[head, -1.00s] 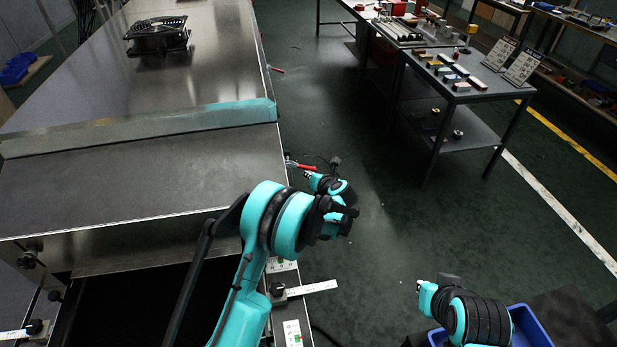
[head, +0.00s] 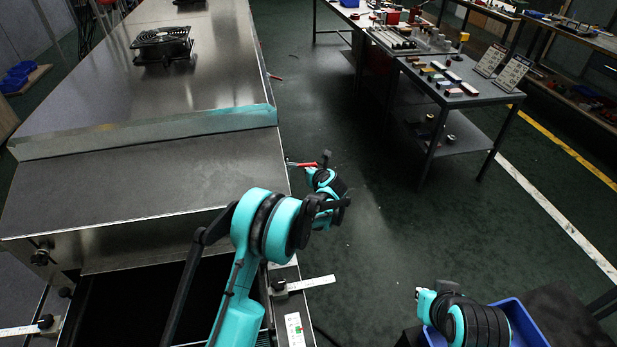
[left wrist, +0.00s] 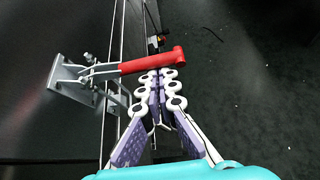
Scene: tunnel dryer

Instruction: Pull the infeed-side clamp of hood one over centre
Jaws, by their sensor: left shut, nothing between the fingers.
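The clamp with its red handle (head: 303,164) sits on the right side of the hood in the head view. In the left wrist view its metal bracket (left wrist: 70,83) is fixed to the dark side panel, and the red handle (left wrist: 150,63) sticks out to the right. My left gripper (left wrist: 160,76) is shut and empty. Its fingertips are just below the handle in that view; I cannot tell whether they touch it. In the head view my left arm largely hides this gripper. Part of my right arm shows at lower right, but its fingers are not clear.
The steel hood (head: 120,190) fills the left, with a fan (head: 162,45) on top. Another red handle (head: 275,77) shows farther along its side. A blue bin (head: 520,325) lies at lower right. A parts table (head: 455,75) stands at upper right. The floor between is clear.

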